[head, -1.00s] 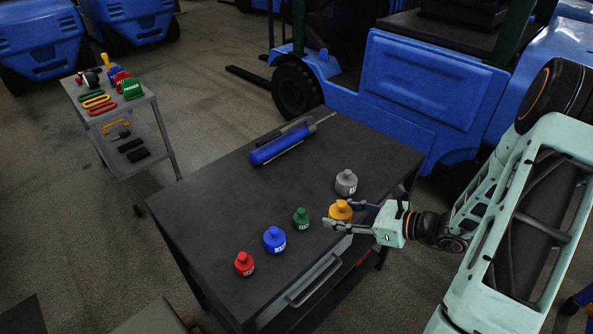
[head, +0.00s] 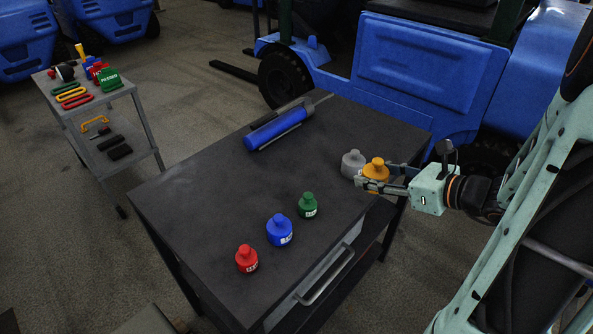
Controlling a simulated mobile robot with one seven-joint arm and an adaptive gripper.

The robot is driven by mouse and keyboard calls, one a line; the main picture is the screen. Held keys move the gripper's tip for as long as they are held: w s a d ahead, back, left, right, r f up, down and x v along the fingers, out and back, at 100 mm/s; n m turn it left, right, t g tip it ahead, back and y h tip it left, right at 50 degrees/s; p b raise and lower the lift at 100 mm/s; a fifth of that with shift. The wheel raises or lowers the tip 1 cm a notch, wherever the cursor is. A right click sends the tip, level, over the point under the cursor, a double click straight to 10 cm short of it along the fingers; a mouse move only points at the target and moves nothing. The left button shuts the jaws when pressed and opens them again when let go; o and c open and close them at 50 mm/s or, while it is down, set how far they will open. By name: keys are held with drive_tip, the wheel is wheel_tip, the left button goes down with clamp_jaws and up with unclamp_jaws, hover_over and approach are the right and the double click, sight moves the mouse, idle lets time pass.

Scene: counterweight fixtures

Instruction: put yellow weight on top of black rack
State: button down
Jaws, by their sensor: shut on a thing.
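The yellow weight (head: 376,165), a short orange-yellow body with a knob on top, is in the head view near the right edge of the dark table. My gripper (head: 374,178) is shut on it from the right, with its fingers around the lower body. The weight looks upright, just right of the grey weight (head: 352,163); I cannot tell whether the two touch or how high it is held. No separate black rack stands out; the black-topped table (head: 210,190) with a drawer and lower shelf may be it, but I cannot tell.
Green (head: 307,206), blue (head: 280,230) and red (head: 246,259) weights stand along the table's front side. A blue cylindrical tool (head: 275,130) lies at the back. A grey cart (head: 130,90) with padlocks and tags stands at left. The table's middle is clear.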

drive_tip(key=shift+s+d+r+m+t+b, duration=0.3)
drive_tip(key=shift+d+r+t+b, duration=0.15)
drive_tip(key=shift+b, duration=0.3)
drive_tip(key=x, duration=0.9)
drive_tip(key=b, duration=0.2)
hover_over(331, 190)
drive_tip(key=f, duration=0.5)
drive_tip(key=shift+s+d+f, duration=0.2)
drive_tip(key=shift+f, duration=0.1)
drive_tip(key=shift+w+a+f, duration=0.1)
drive_tip(key=shift+f, duration=0.1)
drive_tip(key=shift+w+a+f, duration=0.1)
drive_tip(key=shift+w+f, duration=0.1)
drive_tip(key=shift+f, duration=1.55)
drive_tip(key=shift+f, duration=0.2)
drive_tip(key=c, duration=1.1)
unclamp_jaws()
drive_tip(key=shift+s, duration=0.1)
